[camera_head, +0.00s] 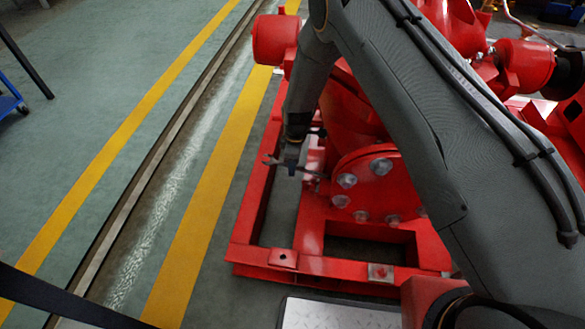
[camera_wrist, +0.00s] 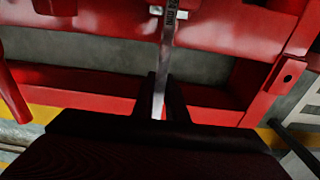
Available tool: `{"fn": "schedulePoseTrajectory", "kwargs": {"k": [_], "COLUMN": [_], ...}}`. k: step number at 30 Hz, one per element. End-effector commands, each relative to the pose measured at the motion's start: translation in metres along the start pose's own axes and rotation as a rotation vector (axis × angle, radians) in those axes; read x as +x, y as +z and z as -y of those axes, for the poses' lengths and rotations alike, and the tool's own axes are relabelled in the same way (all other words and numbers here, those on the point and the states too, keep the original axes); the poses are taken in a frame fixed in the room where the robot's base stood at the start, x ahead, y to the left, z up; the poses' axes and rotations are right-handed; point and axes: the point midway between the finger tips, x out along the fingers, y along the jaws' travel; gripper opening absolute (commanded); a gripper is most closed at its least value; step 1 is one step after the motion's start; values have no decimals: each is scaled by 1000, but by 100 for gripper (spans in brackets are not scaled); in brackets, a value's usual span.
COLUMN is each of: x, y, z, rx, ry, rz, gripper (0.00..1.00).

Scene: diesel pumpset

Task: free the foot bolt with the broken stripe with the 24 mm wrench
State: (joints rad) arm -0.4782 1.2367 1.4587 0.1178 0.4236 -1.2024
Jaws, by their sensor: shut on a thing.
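My gripper (camera_head: 291,158) is shut on a steel wrench (camera_head: 308,171), low beside the red pump casing in the head view. One forked end of the wrench sticks out to the left; the other end reaches right toward the red foot. In the wrist view the wrench (camera_wrist: 168,50) runs up from between my gripper's fingers (camera_wrist: 158,98) past the top edge, with unreadable marking on it. Small pale metal (camera_wrist: 182,15) shows beside it, perhaps a bolt or washer; contact cannot be told. A foot bolt (camera_head: 380,271) sits on the frame's front rail. No broken stripe is discernible.
The red base frame (camera_head: 262,190) surrounds open gaps. A round red flange (camera_head: 378,178) with several bolts stands right of the wrench. My arm hides much of the pumpset.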

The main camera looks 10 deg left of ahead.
Motion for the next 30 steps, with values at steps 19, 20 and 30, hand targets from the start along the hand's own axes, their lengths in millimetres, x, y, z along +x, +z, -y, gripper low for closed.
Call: {"fn": "schedulePoseTrajectory", "kwargs": {"k": [19, 20, 30], "x": [11, 12, 13], "y": [0, 0, 1], "z": [0, 0, 1], "rx": [-1, -1, -7], "ry": [0, 0, 0], "rz": [0, 0, 0], "gripper": [0, 0, 0]}}
